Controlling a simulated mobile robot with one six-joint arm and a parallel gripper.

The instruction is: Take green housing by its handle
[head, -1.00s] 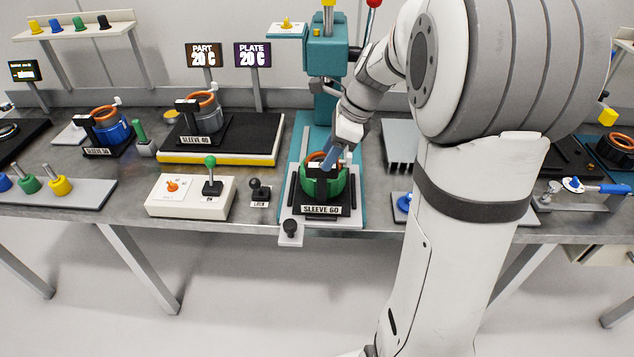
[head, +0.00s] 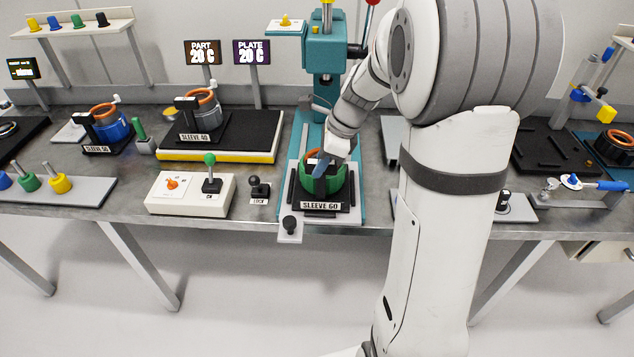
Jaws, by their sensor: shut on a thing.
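The green housing (head: 338,182), a round green ring with orange windings inside, sits in the black stand labelled SLEEVE 60 on the teal press base. My gripper (head: 320,169) reaches down from the upper right over the housing's left front.
The teal press (head: 325,50) rises behind. A control box (head: 190,194) with a green-knobbed lever and a black LOCK lever (head: 259,188) stand left. Grey (head: 203,112) and blue (head: 110,128) housings stand farther left. My arm hides part of the bench at right.

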